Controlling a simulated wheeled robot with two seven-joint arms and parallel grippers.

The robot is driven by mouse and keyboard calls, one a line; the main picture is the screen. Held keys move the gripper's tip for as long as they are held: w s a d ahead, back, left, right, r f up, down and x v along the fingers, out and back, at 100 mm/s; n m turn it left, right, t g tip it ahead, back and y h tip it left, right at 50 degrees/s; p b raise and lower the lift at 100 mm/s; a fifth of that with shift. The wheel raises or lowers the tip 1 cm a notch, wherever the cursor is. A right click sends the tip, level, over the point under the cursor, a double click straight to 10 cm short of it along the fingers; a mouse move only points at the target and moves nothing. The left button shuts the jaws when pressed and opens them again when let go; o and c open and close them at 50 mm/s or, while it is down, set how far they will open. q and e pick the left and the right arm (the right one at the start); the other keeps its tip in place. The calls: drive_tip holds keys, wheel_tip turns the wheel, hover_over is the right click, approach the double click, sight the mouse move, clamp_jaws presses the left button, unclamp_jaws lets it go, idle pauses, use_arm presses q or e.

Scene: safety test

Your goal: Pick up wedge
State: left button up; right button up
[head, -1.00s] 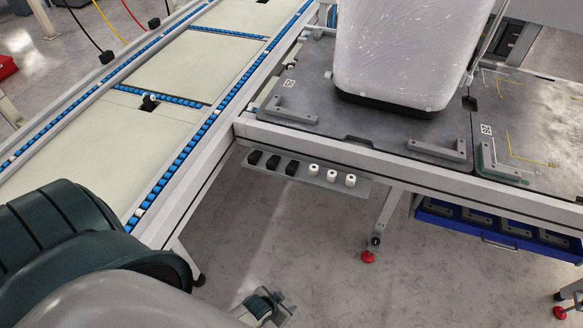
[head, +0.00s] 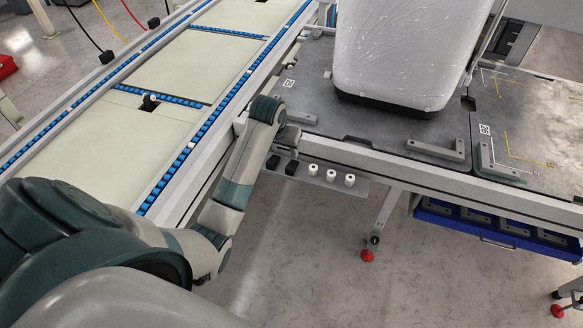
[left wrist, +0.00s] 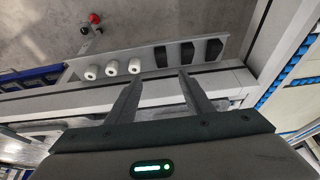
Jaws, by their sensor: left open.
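Several small pieces sit on a narrow grey shelf (head: 318,181) along the table's front side. The dark, angular blocks look like wedges; one dark wedge (head: 291,168) shows in the head view beside my left gripper (head: 290,136). The left wrist view shows three dark wedges, on the left (left wrist: 161,56), in the middle (left wrist: 187,53) and on the right (left wrist: 214,48). My left gripper's two fingers (left wrist: 159,78) are apart and empty, pointing toward the shelf, nearest the left and middle wedges. In the head view my left arm hides part of the shelf. My right gripper is not in view.
Three white rollers (head: 331,175) share the shelf. The table's front rail (head: 400,175) runs above it. A wrapped bin (head: 400,50) stands on the table. A conveyor (head: 150,130) lies to the left. Open floor (head: 300,260) is below.

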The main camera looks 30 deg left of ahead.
use_arm(q)
drive_tip(key=shift+f, duration=0.15)
hover_over(291, 166)
drive_tip(key=s, duration=0.3)
drive_tip(key=f, duration=0.6)
drive_tip(key=d+f, duration=0.1)
drive_tip(key=f, duration=0.3)
drive_tip(key=shift+w+a+f, duration=0.1)
drive_tip(key=shift+w+f, duration=0.2)
drive_tip(key=shift+f, duration=0.25)
drive_tip(key=shift+w+a+b+x, duration=0.15)
drive_tip(key=shift+b+x, duration=0.1)
drive_tip(key=shift+x, duration=1.05)
drive_tip(key=shift+w+a+b+x, duration=0.1)
drive_tip(key=shift+b+x, duration=0.1)
drive_tip(key=shift+x, duration=1.1)
drive_tip(key=shift+r, duration=0.15)
drive_tip(key=c, duration=1.1)
